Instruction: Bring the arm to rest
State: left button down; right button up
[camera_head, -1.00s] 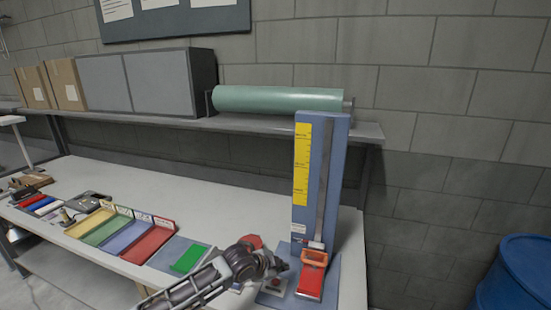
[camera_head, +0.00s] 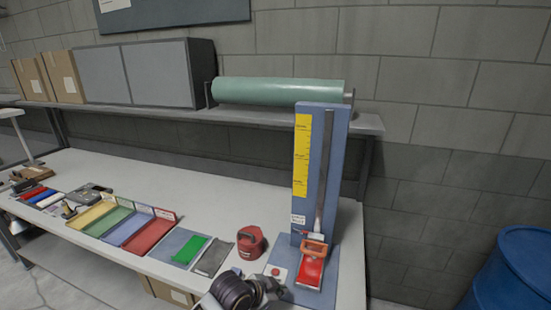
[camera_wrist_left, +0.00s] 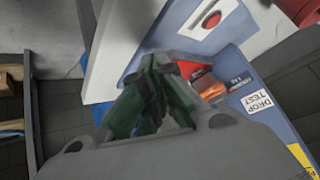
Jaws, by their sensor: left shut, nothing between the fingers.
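Most of the arm is cut off by the frame. In the left wrist view, the dark green fingers (camera_wrist_left: 158,68) are closed together with nothing between them. The blue drop-test stand (camera_head: 316,165) is just beyond and to the right of the gripper; its orange and red parts (camera_head: 312,262) sit at the foot of the column. The right gripper is not in view.
A red round object (camera_head: 250,242) stands on the bench left of the stand. Red, blue, green and yellow trays (camera_head: 150,236) lie farther left. A green roll (camera_head: 280,92) rests on the shelf. A blue barrel (camera_head: 512,268) stands on the right.

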pick_arm(q)
jog(key=s+a+f+n+g+y, duration=0.1)
jog(key=s+a+n+y, duration=0.15)
jog(key=s+a, duration=0.45)
jog(key=s+a+f+n+g+y, duration=0.1)
jog(key=s+a+f+n, duration=0.1)
jog(key=s+a+n, duration=0.35)
jog(key=s+a+f+n+y, duration=0.1)
jog(key=s+a+n+y, duration=0.1)
jog(key=s+a, duration=0.7)
notch_tip(320, 180, down, 33)
jog(key=a+g, duration=0.2)
jog(key=s+a+f, duration=0.1)
jog(key=s+f, duration=0.9)
jog(key=s, duration=0.1)
jog(key=s+a+f+g, duration=0.1)
jog(key=s+a+f, duration=0.1)
jog(key=s+f, duration=0.8)
jog(key=shift+s+a, duration=0.3)
jog(key=shift+s, duration=0.5)
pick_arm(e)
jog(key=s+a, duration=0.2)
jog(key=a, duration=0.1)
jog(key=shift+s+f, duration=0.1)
